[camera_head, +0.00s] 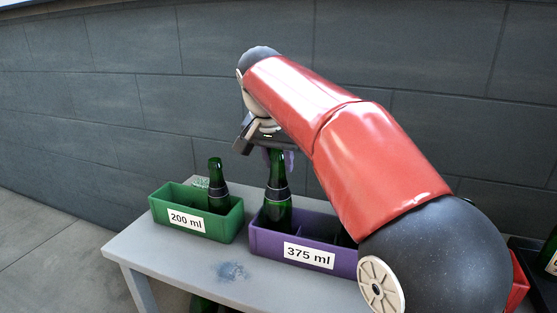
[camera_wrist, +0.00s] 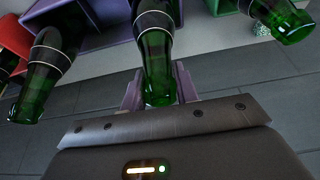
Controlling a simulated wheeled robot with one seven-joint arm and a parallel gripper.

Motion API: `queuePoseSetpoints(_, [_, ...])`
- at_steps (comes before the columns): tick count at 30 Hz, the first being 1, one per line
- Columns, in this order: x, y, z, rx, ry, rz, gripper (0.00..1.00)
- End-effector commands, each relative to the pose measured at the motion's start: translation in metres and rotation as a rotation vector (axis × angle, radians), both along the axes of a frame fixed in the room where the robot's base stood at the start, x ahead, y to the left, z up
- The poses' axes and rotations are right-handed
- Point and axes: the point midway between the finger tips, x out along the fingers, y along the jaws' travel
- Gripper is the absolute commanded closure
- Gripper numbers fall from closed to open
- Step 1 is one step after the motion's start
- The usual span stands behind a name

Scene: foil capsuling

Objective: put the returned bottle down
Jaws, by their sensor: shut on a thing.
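A dark green bottle (camera_head: 278,205) stands upright at the left compartment of the purple crate (camera_head: 259,240), labelled 375 ml. Its lower end is hidden behind the crate's front wall, so I cannot tell whether it touches the crate floor. My gripper (camera_head: 275,156) is shut on its neck from above. In the wrist view the same bottle (camera_wrist: 155,45) sits between the purple fingers of my gripper (camera_wrist: 158,88). The purple crate also shows in the wrist view (camera_wrist: 108,38). My arm covers the crate's right part in the head view.
A green crate (camera_head: 222,228) labelled 200 ml, left of the purple one, holds another green bottle (camera_head: 217,190). A further bottle (camera_wrist: 45,70) and a red crate (camera_wrist: 14,35) show in the wrist view. The grey table's front (camera_head: 190,262) is clear except for a blue smudge.

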Motion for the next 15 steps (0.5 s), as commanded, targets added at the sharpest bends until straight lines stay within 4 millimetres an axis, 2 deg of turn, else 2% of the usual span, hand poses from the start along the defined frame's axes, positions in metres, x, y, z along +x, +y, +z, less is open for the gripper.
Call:
queuePoseSetpoints(2, [0.0, 0.0, -0.0025, 0.001, -0.001, 0.0, 1.0])
queuePoseSetpoints(3, [0.0001, 0.0001, -0.003, 0.0, 0.0, 0.0, 0.67])
queuePoseSetpoints(7, [0.0001, 0.0001, -0.0027, 0.0, 0.0, 0.0, 0.5])
queuePoseSetpoints(15, [0.0001, 0.0001, -0.0023, 0.0, 0.0, 0.0, 0.48])
